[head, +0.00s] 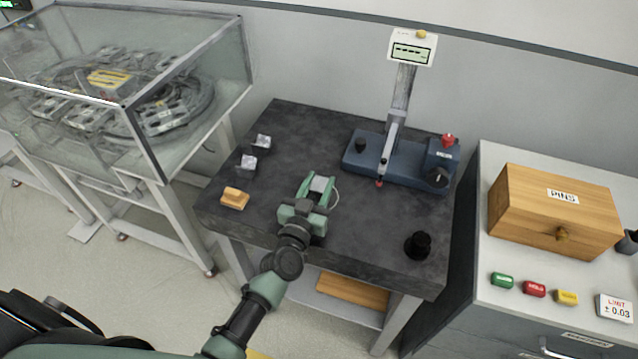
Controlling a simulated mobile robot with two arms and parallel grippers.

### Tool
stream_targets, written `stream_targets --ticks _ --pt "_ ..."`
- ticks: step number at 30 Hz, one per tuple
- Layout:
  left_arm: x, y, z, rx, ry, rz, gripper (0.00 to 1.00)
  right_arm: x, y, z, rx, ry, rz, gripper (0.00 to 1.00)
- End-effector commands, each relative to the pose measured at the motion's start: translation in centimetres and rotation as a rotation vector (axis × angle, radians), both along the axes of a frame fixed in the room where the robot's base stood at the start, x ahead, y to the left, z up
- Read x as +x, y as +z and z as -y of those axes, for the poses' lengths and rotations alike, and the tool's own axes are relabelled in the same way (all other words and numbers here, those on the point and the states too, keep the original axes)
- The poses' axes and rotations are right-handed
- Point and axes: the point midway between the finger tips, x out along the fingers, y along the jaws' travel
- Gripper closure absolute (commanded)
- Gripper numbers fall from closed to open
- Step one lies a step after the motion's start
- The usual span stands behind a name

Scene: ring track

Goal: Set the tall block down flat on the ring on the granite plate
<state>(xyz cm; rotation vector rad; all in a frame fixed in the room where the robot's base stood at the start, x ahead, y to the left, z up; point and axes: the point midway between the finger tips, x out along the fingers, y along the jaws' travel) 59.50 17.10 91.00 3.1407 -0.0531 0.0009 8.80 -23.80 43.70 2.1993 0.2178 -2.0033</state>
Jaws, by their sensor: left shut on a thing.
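The granite plate (345,240) is the dark top of the middle table. My left gripper (318,182) is over the middle of the plate, shut on a small silver-grey block, the tall block (321,185). Only the top of the block shows between the green fingers. A thin pale arc, which looks like the ring (337,196), shows just right of the fingers; the gripper hides the rest of it. I cannot tell whether the block touches the ring. My right gripper is not in view.
Two small metal-topped blocks (248,163) and a wooden piece (235,198) are at the plate's left. A blue gauge stand (400,160) is at the back, a black knob (418,245) at front right. A pins box (555,205) is on the right cabinet; a glass case (190,80) is left.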

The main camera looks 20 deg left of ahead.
Motion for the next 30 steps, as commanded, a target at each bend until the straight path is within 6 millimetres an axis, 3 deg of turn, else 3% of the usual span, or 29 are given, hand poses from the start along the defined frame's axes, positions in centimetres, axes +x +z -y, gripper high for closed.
stream_targets --ticks 1,3,15,20,30 --pt "0.0 -0.2 0.0 0.001 0.0 0.0 0.61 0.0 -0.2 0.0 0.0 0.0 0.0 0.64" --pt "0.0 -0.1 0.0 0.001 0.0 0.0 0.42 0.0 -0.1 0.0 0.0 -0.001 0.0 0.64" --pt "-0.1 0.5 0.0 0.002 0.0 0.0 0.42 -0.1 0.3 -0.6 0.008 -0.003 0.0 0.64" --pt "-2.6 0.0 -0.1 0.002 0.0 -0.003 0.42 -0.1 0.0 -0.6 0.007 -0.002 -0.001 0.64" --pt "-9.7 0.0 -0.3 0.002 -0.001 -0.003 0.42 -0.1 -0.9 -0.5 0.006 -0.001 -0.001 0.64"
